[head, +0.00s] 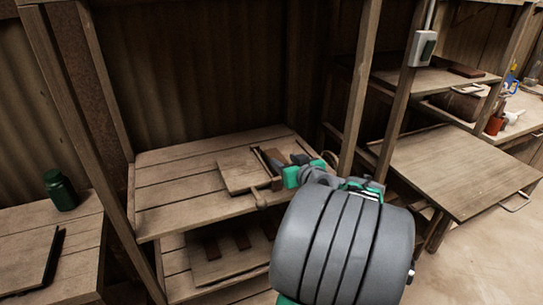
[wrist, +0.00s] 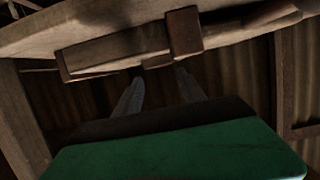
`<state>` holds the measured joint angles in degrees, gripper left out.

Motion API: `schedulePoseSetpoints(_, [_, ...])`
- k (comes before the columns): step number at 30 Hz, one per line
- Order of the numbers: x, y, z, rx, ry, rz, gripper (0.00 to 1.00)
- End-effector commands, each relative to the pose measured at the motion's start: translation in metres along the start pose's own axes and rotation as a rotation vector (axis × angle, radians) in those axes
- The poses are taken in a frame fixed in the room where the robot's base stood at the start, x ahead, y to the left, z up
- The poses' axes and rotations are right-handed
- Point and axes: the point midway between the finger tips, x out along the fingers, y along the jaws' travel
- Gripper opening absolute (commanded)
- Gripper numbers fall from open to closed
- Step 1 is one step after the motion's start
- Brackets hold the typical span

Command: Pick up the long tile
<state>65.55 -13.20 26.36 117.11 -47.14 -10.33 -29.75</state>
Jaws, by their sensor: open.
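A reddish-brown tile (head: 274,158) lies in a small wooden press or frame on the middle shelf, beside a pale square board (head: 240,171). In the wrist view a brown block (wrist: 184,32) crosses a longer wooden bar (wrist: 115,50). I cannot tell surely which piece is the long tile. My gripper (head: 296,170) is at the right side of the press in the head view, partly covering it. In the wrist view its two grey fingers (wrist: 159,78) stand apart with nothing seen between them, just short of the bar and block. Contact with the tile cannot be seen.
Shelf posts (head: 360,90) rise close to my arm. A lower shelf holds a board with several dark tiles (head: 242,239). A green bottle (head: 61,191) stands on the left bench. The wooden table (head: 455,172) at right is clear.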

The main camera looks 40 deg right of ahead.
Motion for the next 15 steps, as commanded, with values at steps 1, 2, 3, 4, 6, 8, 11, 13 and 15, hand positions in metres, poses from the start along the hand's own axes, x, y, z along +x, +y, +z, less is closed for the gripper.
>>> schedulePoseSetpoints(1, [0.007,-0.001,0.001,0.001,-0.001,-0.003,0.47])
schedulePoseSetpoints(2, [0.012,-0.001,0.001,0.001,-0.001,-0.002,0.47])
schedulePoseSetpoints(3, [0.019,-0.002,0.003,0.001,-0.002,-0.003,0.47])
schedulePoseSetpoints(4, [0.025,-0.002,0.003,0.001,-0.002,-0.003,0.47])
schedulePoseSetpoints(6, [0.038,-0.003,0.004,0.001,-0.002,-0.003,0.47])
schedulePoseSetpoints(8, [0.047,-0.002,0.004,0.001,-0.001,-0.002,0.47])
schedulePoseSetpoints(11, [0.053,-0.003,0.004,0.0,0.0,-0.002,0.47])
schedulePoseSetpoints(13, [0.054,-0.003,0.004,0.0,0.0,-0.001,0.47])
schedulePoseSetpoints(15, [0.054,-0.003,0.004,0.0,0.0,-0.001,0.47])
